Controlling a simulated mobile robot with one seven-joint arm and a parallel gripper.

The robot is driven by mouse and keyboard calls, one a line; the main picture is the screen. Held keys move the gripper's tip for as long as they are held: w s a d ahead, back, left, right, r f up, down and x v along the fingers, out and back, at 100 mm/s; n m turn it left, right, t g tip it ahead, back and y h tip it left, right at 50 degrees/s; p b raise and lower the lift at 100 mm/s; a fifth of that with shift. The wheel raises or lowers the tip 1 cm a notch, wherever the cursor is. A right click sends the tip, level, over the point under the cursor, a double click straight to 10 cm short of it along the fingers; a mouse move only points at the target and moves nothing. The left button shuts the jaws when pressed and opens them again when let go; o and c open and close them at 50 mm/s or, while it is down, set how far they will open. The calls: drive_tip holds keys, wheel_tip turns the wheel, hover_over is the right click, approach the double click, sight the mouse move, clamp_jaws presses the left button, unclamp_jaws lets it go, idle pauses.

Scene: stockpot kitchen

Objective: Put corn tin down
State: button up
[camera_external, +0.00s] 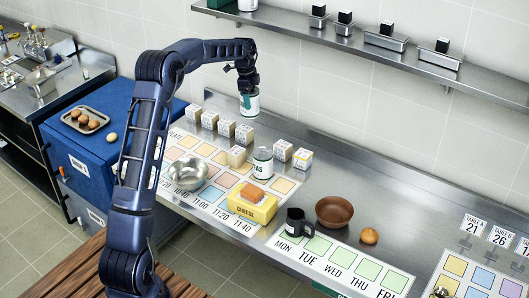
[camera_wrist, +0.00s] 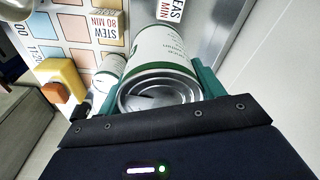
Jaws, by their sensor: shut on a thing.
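My gripper (camera_external: 246,90) is shut on a tin with a white and green label (camera_external: 250,106), held upright in the air above the back of the counter. In the wrist view the held tin (camera_wrist: 163,52) sits between the teal fingers, its metal end facing the camera; I cannot read its label well enough to confirm corn. A second white tin (camera_external: 263,165), its lettering ending in "AS", stands on the counter below; a smaller-looking white tin (camera_wrist: 109,72) shows in the wrist view.
Several labelled blocks (camera_external: 226,128) line the back of the counter. A yellow cheese box (camera_external: 253,207), metal bowl (camera_external: 187,174), black mug (camera_external: 296,222) and brown bowl (camera_external: 334,211) stand in front. A wall shelf (camera_external: 390,55) hangs above. Bare steel (camera_external: 410,210) lies at right.

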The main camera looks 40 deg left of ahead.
drive_tip(key=s+a+r+n, duration=0.15)
drive_tip(key=s+a, duration=0.25)
drive_tip(key=a, duration=0.5)
drive_tip(key=s+a+r+m, duration=0.15)
drive_tip(key=s+a, duration=0.25)
drive_tip(key=a, duration=0.5)
drive_tip(key=shift+n, duration=0.5)
drive_tip(key=f, duration=1.9)
drive_tip(key=shift+w+d+f, duration=0.1)
drive_tip(key=shift+w+d, duration=0.05)
drive_tip(key=shift+w, duration=0.1)
drive_tip(key=shift+f, duration=0.15)
drive_tip(key=o, duration=1.3)
